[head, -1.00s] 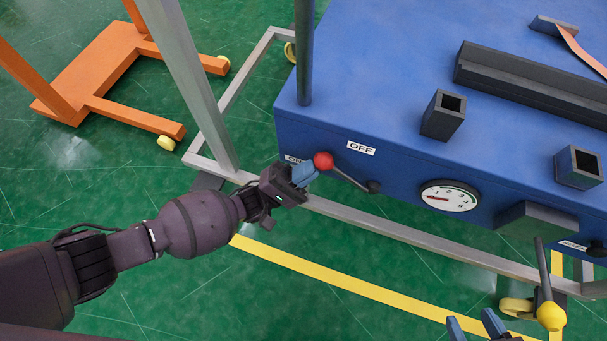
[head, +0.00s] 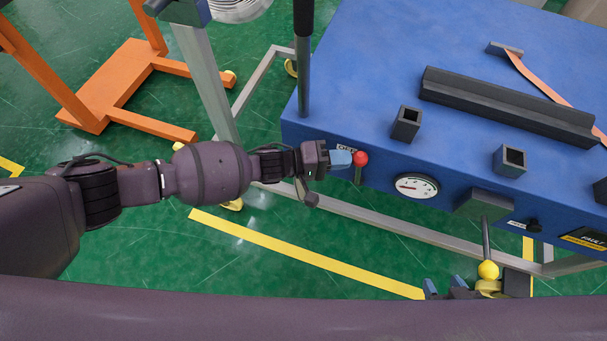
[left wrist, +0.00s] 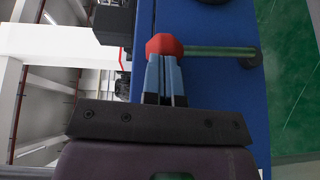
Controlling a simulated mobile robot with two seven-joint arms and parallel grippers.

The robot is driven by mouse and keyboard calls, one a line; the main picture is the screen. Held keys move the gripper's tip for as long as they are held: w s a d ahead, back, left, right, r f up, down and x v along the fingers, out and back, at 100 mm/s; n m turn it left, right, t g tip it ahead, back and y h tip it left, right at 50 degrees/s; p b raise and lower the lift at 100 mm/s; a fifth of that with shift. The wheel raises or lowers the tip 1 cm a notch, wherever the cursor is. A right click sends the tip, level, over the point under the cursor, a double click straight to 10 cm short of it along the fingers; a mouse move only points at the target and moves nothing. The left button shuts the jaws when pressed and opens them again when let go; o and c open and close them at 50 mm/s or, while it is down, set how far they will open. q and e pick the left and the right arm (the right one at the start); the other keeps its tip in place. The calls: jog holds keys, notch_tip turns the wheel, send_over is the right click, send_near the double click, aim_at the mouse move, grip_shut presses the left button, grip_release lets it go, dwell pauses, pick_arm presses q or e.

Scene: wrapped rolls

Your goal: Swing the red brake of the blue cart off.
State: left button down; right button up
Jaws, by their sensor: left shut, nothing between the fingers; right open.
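The blue cart (head: 322,128) carries the red brake, a lever with a red ball knob (head: 361,158) on its front panel. In the head view the lever points roughly straight up, and its knob is beside a partly hidden white label (head: 346,148). My left gripper (head: 342,158) is shut and empty; its blue fingertips are at the knob's left side and seem to touch it. In the left wrist view the closed fingers (left wrist: 165,78) meet the red knob (left wrist: 164,45), and the rod (left wrist: 220,51) runs right to its pivot. My right gripper (head: 446,287) is open and empty at the bottom.
A yellow-knobbed lever (head: 488,270) hangs below a box near my right gripper. A round gauge (head: 414,186) is right of the brake. A grey frame (head: 385,233) runs below the cart's front. An orange stand (head: 110,82) is at the left. Green floor is clear in front.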

pick_arm(q)
jog(key=shift+s+d+r+p, duration=0.15)
jog(key=shift+s+d+p, duration=0.05)
jog(key=shift+d, duration=0.3)
jog(key=shift+s+d+r+p, duration=0.1)
jog(key=shift+s+d+p, duration=0.1)
jog(key=shift+d, duration=0.25)
pick_arm(e)
jog(key=shift+w+r, duration=0.1)
jog(key=shift+r, duration=0.35)
pick_arm(q)
jog(key=shift+d, duration=0.1)
